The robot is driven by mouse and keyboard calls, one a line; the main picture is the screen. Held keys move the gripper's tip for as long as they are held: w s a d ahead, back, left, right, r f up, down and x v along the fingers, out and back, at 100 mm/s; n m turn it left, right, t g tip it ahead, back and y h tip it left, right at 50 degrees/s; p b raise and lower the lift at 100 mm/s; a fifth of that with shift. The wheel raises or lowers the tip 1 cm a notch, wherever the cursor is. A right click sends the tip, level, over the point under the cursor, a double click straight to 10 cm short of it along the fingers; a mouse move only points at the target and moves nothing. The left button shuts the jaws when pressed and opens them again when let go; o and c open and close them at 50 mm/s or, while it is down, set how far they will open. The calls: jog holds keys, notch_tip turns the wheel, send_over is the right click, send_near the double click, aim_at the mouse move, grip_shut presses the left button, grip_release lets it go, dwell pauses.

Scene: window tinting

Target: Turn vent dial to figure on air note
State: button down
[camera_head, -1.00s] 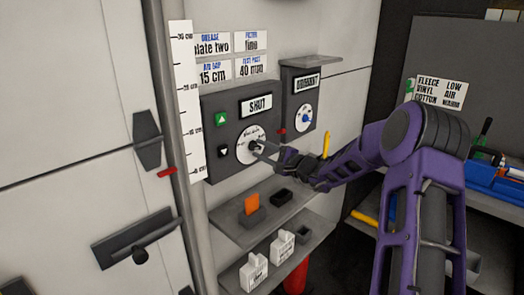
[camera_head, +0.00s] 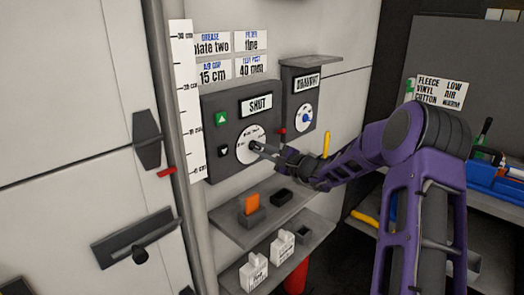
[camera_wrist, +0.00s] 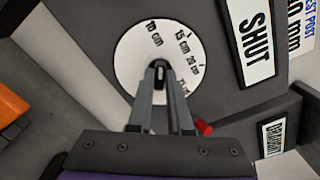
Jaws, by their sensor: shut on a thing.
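The vent dial (camera_head: 244,155) is a white disc with a dark knob on the grey panel under the SHUT sign. In the wrist view the dial face (camera_wrist: 133,60) shows 10 cm, 15 cm and 20 cm marks, with another mark partly hidden by a finger. My gripper (camera_wrist: 160,70) is shut on the dark knob at the dial's centre; it also shows in the head view (camera_head: 258,147). The knob's pointer is hard to make out, so its exact setting is unclear. The air note (camera_head: 212,74) on the wall reads air gap 15 cm.
The SHUT sign (camera_head: 257,105) is above the dial, with green (camera_head: 222,118) and black (camera_head: 224,151) buttons to its left. A DRAUGHT box (camera_head: 303,90) with a blue-knobbed dial is at right. Below, a shelf (camera_head: 233,232) holds an orange piece (camera_head: 250,204) and a dark block.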

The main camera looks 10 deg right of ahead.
jog(key=m+p, duration=0.1)
jog(key=m, duration=0.5)
jog(key=shift+p, duration=0.3)
jog(key=shift+m, duration=0.3)
jog(key=c, duration=0.8)
grip_release()
jog(key=shift+c, duration=0.2)
jog(key=v, duration=1.7)
jog(key=shift+s+d+b, duration=0.15)
jog(key=shift+b, duration=0.2)
